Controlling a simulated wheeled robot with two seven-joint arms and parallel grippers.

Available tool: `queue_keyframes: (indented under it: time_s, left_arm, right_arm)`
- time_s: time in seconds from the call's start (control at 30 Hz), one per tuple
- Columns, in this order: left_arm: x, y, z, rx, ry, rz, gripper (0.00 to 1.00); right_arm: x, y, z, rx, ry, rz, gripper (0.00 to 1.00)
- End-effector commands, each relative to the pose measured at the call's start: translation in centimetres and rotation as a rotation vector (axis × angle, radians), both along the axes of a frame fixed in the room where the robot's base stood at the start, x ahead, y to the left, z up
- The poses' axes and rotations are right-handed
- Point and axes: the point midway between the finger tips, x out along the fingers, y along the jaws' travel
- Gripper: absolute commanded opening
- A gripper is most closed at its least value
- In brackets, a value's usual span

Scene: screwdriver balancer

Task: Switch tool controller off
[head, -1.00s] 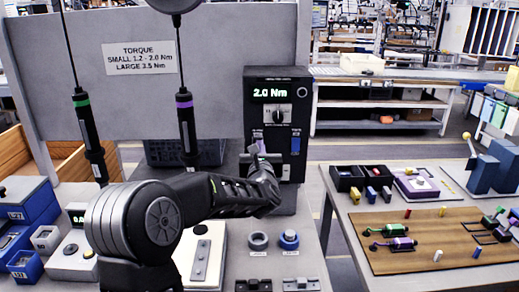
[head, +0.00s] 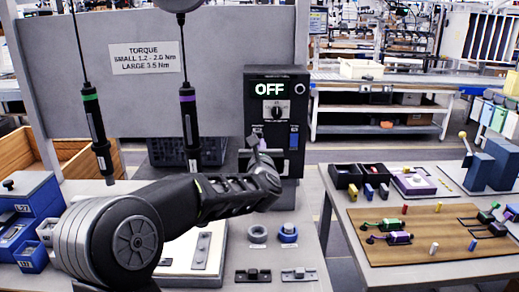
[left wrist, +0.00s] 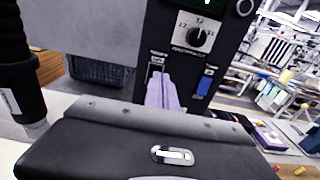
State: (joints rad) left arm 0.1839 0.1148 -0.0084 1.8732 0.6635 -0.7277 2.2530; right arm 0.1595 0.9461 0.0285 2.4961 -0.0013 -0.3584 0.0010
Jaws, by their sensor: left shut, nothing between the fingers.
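The tool controller (head: 286,165) is a black upright box behind the bench. Its display (head: 277,88) reads OFF in green. Below it is a round selector knob (head: 276,111), also seen in the left wrist view (left wrist: 198,37). My left gripper (head: 253,142) is shut and empty, just in front of the controller's lower left, below the knob. My right gripper is in neither view.
Two hanging screwdrivers, one green-ringed (head: 97,135) and one purple-ringed (head: 189,125), hang left of the controller. Two round holders (head: 288,233) and small fixtures sit on the bench in front. A side table (head: 430,215) with tools stands right.

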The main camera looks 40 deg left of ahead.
Motion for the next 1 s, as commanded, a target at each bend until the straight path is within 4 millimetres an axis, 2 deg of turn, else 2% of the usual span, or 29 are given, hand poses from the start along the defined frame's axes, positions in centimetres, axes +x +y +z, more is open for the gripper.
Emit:
queue_keyframes:
  time_s: [0.2,0.4,0.6,1.0]
  left_arm:
    - [-3.2,-2.4,0.2,-0.001,0.000,-0.001,0.00]
    - [-5.6,-4.2,0.5,-0.003,0.002,0.000,0.00]
    - [-6.3,-4.7,0.6,-0.002,0.005,0.001,0.00]
    - [-6.3,-4.7,0.6,-0.002,0.005,0.001,0.00]
  right_arm:
    - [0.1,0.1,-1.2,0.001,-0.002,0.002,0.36]
    - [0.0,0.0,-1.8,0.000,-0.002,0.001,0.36]
    - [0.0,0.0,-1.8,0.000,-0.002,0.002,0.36]
    - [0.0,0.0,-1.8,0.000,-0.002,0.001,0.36]
